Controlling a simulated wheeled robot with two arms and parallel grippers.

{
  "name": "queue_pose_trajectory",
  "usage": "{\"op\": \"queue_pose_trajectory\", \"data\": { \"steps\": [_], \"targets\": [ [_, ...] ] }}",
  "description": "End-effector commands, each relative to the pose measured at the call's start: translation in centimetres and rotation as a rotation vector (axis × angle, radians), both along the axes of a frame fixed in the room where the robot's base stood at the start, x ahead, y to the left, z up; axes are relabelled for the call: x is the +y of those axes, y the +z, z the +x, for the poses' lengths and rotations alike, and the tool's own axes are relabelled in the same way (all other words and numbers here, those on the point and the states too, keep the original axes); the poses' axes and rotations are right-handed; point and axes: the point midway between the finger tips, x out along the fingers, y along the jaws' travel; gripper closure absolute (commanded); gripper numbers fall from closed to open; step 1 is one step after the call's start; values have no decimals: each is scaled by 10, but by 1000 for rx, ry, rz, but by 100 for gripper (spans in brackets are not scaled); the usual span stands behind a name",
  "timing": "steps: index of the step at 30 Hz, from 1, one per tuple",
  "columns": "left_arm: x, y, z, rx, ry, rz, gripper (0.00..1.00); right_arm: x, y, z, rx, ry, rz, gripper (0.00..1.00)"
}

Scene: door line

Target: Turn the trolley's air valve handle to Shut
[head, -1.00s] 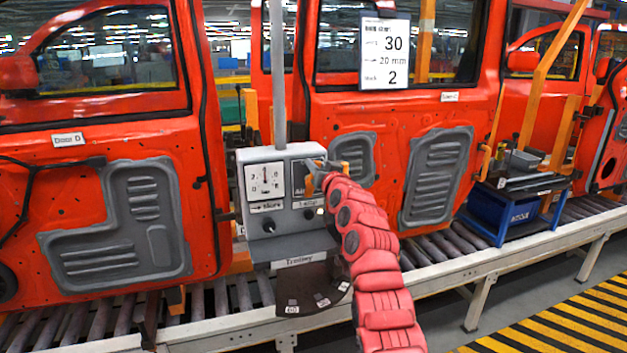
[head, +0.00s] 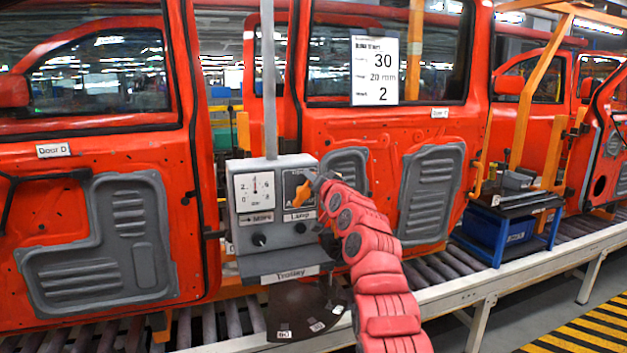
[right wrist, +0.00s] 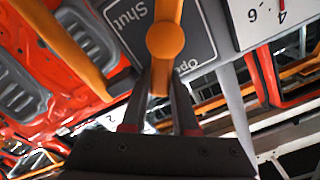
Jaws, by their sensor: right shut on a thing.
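The orange valve handle (head: 301,192) sits on a dark plate (head: 290,183) on the trolley's grey control box (head: 243,219). It slants up to the right in the head view. My right gripper (head: 314,183) is shut on its outer end. In the right wrist view my gripper's fingers (right wrist: 159,108) hold the handle's near end, below its round hub (right wrist: 165,40). The plate (right wrist: 128,48) there shows "Shut" on one side of the handle and part of "Open" on the other. The handle lies between the two words. My left gripper is out of view.
A gauge (head: 255,190) is left of the handle plate, with black knobs (head: 259,240) below. A pole (head: 269,80) rises behind the box. Red door panels (head: 90,240) stand close behind. A blue cart (head: 505,228) is to the right, by the roller line.

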Motion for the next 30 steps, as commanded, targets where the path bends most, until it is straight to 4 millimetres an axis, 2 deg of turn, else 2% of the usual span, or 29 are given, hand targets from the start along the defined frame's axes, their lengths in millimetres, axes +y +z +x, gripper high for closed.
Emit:
{"op": "queue_pose_trajectory", "data": {
  "steps": [2, 3, 7, 8, 25, 30],
  "targets": [
    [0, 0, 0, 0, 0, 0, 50, 0, -1, 0, 2, 0, -2, 100],
    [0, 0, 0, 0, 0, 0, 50, 0, -1, 0, 2, 0, -2, 69],
    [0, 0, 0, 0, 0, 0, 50, 0, -1, 0, 2, 0, -2, 46],
    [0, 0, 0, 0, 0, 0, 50, 0, -1, 0, 1, 0, -1, 43],
    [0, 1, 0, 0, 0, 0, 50, -1, -1, 0, 0, -2, -3, 43],
    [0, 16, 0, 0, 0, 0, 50, 1, 5, 0, -14, -2, -48, 43]
  ]
}}
